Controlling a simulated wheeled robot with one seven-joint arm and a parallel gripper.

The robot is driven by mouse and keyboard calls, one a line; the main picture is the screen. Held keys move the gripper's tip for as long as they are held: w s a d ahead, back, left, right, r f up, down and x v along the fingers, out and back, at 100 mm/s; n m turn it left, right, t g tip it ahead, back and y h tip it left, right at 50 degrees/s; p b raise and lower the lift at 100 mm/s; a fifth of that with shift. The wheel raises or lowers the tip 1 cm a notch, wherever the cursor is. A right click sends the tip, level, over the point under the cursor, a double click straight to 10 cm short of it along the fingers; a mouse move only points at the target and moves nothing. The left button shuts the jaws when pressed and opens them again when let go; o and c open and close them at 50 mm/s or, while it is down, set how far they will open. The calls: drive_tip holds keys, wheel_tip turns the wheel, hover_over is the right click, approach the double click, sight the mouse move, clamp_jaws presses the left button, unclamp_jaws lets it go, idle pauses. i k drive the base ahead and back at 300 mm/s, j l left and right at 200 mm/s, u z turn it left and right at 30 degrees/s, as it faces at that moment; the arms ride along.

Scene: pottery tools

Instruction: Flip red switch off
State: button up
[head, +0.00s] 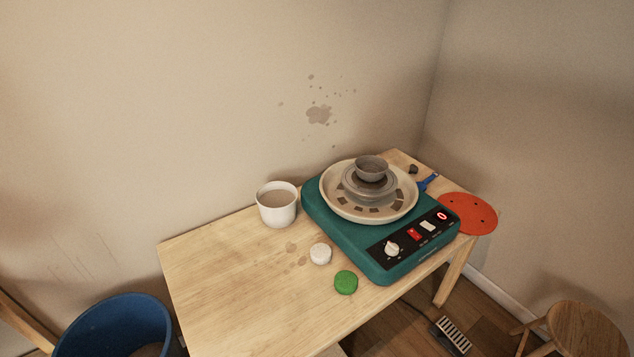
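The red switch (414,234) is a small red rocker on the black front panel (378,250) of a teal pottery wheel (340,238). It sits between a white knob (391,248) and a pale switch (427,226). A red-lit indicator (442,215) glows at the right end of the panel. The red switch is too small to tell which way it is tilted. My gripper is not in the head view.
A wheel pan (328,194) holding a grey bowl (371,164) tops the machine. A white cup (277,208), white sponge (320,254), green sponge (346,282), red disc (470,214) and blue tool (428,182) lie around it. The wooden table's (220,270) left side is clear.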

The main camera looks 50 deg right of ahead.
sight(414, 234)
drive_tip(key=z, duration=1.3)
